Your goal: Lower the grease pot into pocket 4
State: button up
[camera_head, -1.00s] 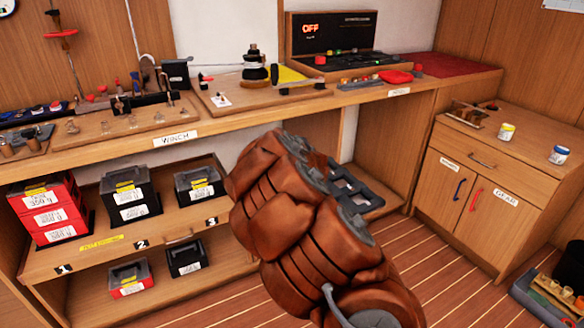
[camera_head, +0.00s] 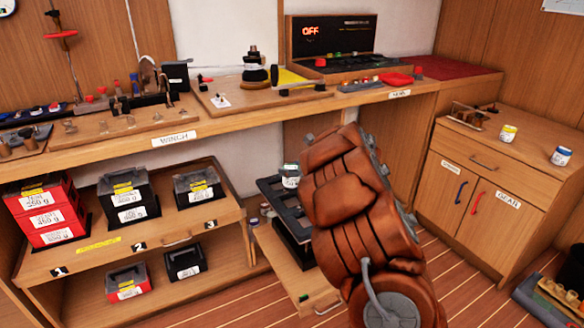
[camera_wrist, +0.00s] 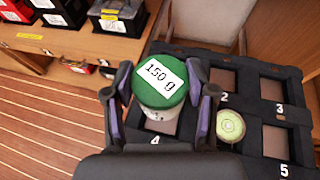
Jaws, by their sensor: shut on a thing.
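In the wrist view the grease pot (camera_wrist: 160,83), a pale jar with a green lid labelled "150 g", is between the two fingers of my gripper (camera_wrist: 163,98). My gripper is shut on it. The pot is over the left end of the black pocket tray (camera_wrist: 252,112). Part of the pocket 4 opening (camera_wrist: 165,126) shows just below the pot, above the label "4". The pot's base is mostly hidden, so its height over the pocket is unclear. In the head view the tray (camera_head: 268,187) shows beside my arm, which hides my gripper.
A pale green round object (camera_wrist: 230,125) sits on the tray right of pocket 4. Pockets 2 (camera_wrist: 222,80), 3 (camera_wrist: 272,90) and 5 (camera_wrist: 276,142) look empty. In the head view a pale jar (camera_head: 290,176) shows at the tray, and shelves of boxes (camera_head: 123,200) stand left.

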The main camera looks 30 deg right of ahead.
aim_at(293, 187)
notch_tip(293, 187, down, 5)
jog(key=b, duration=0.2)
jog(key=shift+f+b, duration=0.15)
jog(key=shift+b, duration=0.2)
jog(key=shift+f+b, duration=0.45)
jog(key=shift+b, duration=0.15)
jog(key=shift+s+f+b, duration=0.1)
jog(key=shift+f+b, duration=0.35)
jog(key=shift+b, duration=0.1)
jog(key=o, duration=1.3)
jog(key=shift+o, duration=0.2)
jog(key=v, duration=1.2)
jog(key=shift+r, duration=0.1)
